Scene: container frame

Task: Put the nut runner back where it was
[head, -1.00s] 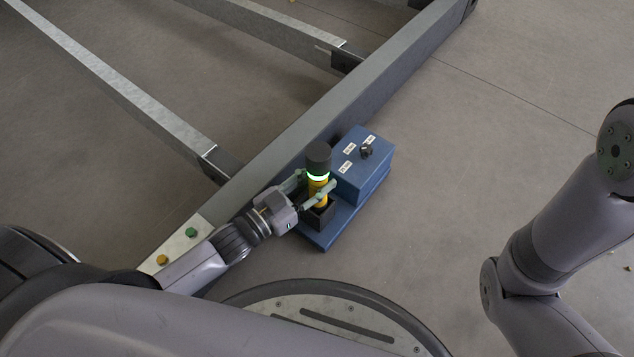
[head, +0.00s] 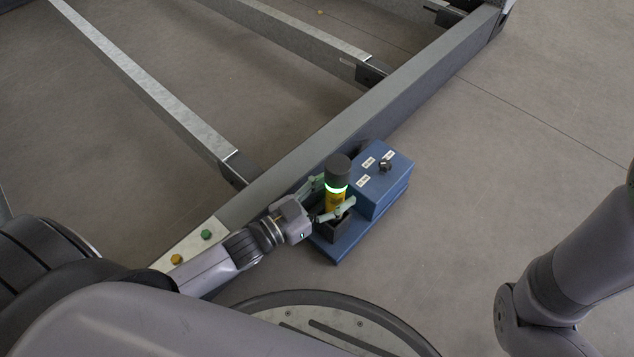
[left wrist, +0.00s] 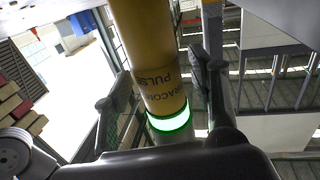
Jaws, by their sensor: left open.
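The nut runner (head: 335,200) is a yellow tool with a dark grey cap and a glowing green-white ring. In the head view it stands upright in the dark socket (head: 334,228) of a blue base (head: 347,239). My left gripper (head: 328,199) is open, with one finger on each side of the nut runner. In the left wrist view the yellow body (left wrist: 147,50) and lit ring (left wrist: 170,121) stand between the two spread fingers, with a gap visible on the left side. The bottom of the nut runner is hidden inside the socket. My right gripper is out of view.
A blue box (head: 383,190) with white labels and a black knob sits on the same base. A long grey frame beam (head: 330,140) runs close behind it. A plate with a green and a yellow bolt (head: 192,246) is at left.

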